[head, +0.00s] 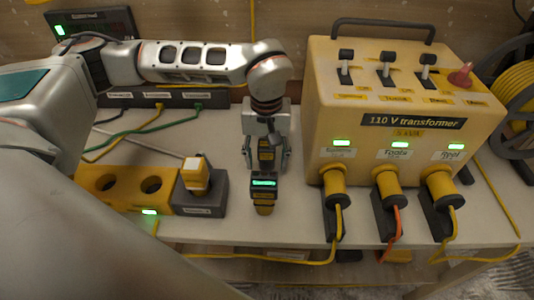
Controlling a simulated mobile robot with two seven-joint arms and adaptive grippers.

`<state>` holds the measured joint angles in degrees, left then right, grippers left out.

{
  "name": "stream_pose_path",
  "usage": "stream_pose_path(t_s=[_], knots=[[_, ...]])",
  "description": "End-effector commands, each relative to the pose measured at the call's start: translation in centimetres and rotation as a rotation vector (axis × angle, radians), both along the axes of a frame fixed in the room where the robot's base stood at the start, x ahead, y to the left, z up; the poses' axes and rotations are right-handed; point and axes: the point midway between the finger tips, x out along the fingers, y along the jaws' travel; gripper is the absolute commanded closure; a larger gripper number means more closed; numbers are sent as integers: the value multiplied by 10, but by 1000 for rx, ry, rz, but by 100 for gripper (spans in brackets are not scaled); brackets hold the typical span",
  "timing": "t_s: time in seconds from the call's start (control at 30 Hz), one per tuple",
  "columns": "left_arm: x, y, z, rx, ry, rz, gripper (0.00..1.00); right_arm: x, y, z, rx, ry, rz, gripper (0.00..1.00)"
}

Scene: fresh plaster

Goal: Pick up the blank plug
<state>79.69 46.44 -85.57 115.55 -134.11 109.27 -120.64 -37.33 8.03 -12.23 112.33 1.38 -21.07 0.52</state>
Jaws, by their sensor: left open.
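My left gripper (267,158) points down over the middle of the bench, with its fingers apart. Just below it is a small dark and yellow piece (264,208) with a green lit label and no visible cord. I cannot tell for sure whether it is the blank plug, or whether it touches the fingers. A yellow plug-like piece (195,177) with a pale band sits in a dark block (208,205) to the left. My right gripper is not in view.
A yellow transformer (320,110) with three corded plugs stands at the right, close to the gripper. A yellow block with round holes (123,187) lies at the left. A cable reel (515,95) stands at far right. Cords hang over the bench's front edge.

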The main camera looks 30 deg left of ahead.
Motion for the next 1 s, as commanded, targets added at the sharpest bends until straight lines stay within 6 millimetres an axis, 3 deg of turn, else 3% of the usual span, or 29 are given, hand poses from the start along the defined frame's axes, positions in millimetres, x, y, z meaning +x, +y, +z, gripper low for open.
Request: stream_pose_path(t_s=[0.1, 0.37, 0.53, 1.0], knots=[[0, 0, -10, 0, 0, 1, 50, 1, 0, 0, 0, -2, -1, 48], [0, 0, -12, 0, -1, 1, 50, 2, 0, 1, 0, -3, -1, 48], [0, 0, -12, 0, -1, 1, 93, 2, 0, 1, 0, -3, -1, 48], [1, 0, -5, -1, -3, 1, 93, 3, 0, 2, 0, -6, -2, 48]])
